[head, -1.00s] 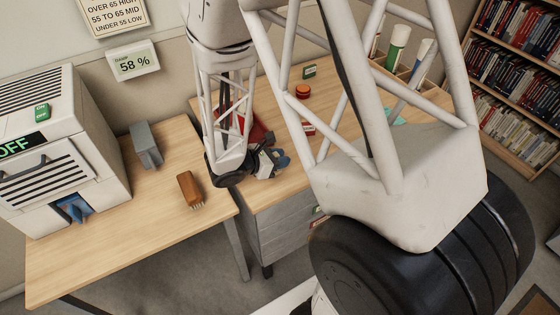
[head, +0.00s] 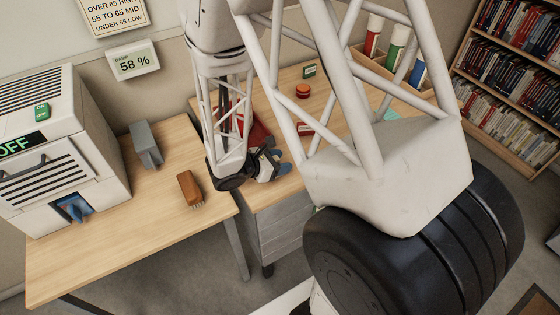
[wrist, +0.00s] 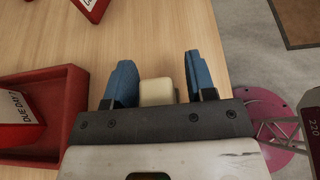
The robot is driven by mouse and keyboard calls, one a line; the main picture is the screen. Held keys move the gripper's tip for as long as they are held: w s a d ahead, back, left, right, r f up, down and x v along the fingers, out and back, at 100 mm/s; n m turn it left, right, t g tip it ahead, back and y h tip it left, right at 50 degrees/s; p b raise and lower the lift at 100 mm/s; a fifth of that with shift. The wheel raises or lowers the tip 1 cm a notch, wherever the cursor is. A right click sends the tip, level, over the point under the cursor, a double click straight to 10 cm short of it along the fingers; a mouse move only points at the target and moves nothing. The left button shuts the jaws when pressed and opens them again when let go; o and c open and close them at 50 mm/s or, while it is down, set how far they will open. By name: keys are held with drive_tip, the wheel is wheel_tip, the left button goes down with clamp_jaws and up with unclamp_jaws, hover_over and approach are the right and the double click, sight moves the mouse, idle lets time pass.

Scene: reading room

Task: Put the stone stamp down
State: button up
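A small cream block, which looks like the stone stamp (wrist: 156,92), is between the blue fingers of my gripper (wrist: 160,66) in the wrist view. The fingers stand apart. A gap shows between the block and the right finger; the left finger is close beside it, and I cannot tell whether they touch. The block appears to be at the wooden desk top, but its underside is hidden. In the head view my gripper (head: 279,161) is low over the front edge of the right desk, and the stamp cannot be made out there.
A red tray (wrist: 70,150) with a "DUE DATE" item (wrist: 18,108) is left of my gripper. Another red item (wrist: 90,8) lies beyond. The desk edge is close on the right. A wooden brush (head: 189,189) and grey block (head: 146,145) are on the left table (head: 120,235).

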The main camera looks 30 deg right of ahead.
drive_tip(key=shift+a+r, duration=0.1)
drive_tip(key=shift+r, duration=0.1)
drive_tip(key=v, duration=1.1)
drive_tip(key=shift+a+r, duration=0.15)
drive_tip(key=shift+a, duration=0.25)
idle(0.8)
drive_tip(key=s+r+m+t+y, duration=0.1)
drive_tip(key=s+r+m+y, duration=0.3)
drive_tip(key=r, duration=0.4)
drive_tip(key=s+r+m+y, duration=0.5)
drive_tip(key=s+r+m, duration=0.1)
drive_tip(key=r+m, duration=0.2)
drive_tip(key=s+a+r+m+t+y, duration=0.1)
drive_tip(key=s+r+m+y, duration=0.3)
drive_tip(key=s+r+m, duration=0.1)
wheel_tip(320, 180, up, 3)
drive_tip(key=shift+s+f+m+t, duration=0.15)
drive_tip(key=shift+m+t, duration=0.15)
drive_tip(key=shift+m, duration=0.3)
